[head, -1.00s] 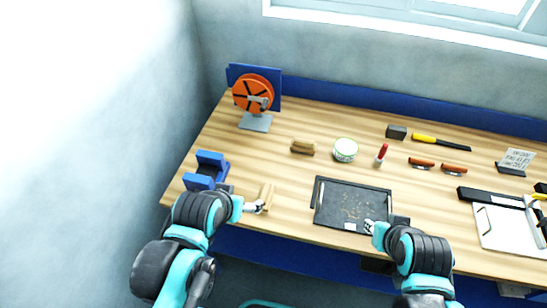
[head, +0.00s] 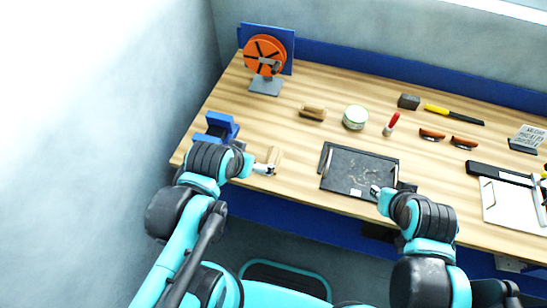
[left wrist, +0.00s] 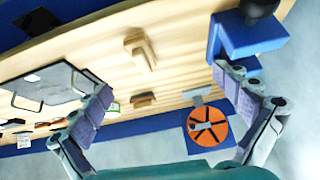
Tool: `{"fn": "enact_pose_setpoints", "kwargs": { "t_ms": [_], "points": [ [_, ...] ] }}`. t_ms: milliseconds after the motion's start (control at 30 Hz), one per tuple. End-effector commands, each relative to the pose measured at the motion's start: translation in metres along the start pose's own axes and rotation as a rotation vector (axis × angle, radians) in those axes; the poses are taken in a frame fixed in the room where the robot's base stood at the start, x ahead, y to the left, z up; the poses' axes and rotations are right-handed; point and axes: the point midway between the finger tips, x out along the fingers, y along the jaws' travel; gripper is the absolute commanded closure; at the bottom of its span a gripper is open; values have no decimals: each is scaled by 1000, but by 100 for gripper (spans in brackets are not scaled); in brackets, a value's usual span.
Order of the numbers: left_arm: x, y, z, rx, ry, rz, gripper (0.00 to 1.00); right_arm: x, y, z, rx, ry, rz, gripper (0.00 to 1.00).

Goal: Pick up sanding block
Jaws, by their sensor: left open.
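A dark grey block (head: 408,102) lies near the back of the bench. A tan wooden block with a darker base (head: 312,112) lies left of the round tin. I cannot tell for sure which one is the sanding block. The wooden block also shows in the left wrist view (left wrist: 143,99). My left gripper (head: 268,169) is open and empty by a stepped wooden piece (head: 274,154) at the front edge; its spread fingers (left wrist: 163,82) frame that piece in the left wrist view (left wrist: 140,50). My right gripper (head: 377,191) is by the black tray's front right corner; its jaws are too small to read.
The black tray (head: 340,181) holds light scraps. A blue vise (head: 221,126) and an orange wheel (head: 264,54) stand at the left. A round tin (head: 355,117), a red marker (head: 391,124) and a yellow-handled tool (head: 437,110) lie behind the tray. Bare wood lies between these things.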

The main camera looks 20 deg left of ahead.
Motion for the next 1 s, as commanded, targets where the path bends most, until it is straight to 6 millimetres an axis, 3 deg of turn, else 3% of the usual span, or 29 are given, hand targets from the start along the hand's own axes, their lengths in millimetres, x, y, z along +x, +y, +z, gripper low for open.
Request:
{"fn": "enact_pose_setpoints", "kwargs": {
  "t_ms": [167,467,700,1000],
  "points": [
    [0,6,-35,313,-118,40,0,-22,0,-16,0,0,0,72],
    [37,24,-72,967,-327,230,0,-56,0,-40,0,0,0,72],
    [73,37,-74,1353,-413,415,0,-74,0,-53,0,0,0,72],
    [98,42,-62,1470,-430,483,0,-73,0,-52,0,0,0,72]
  ]
}}
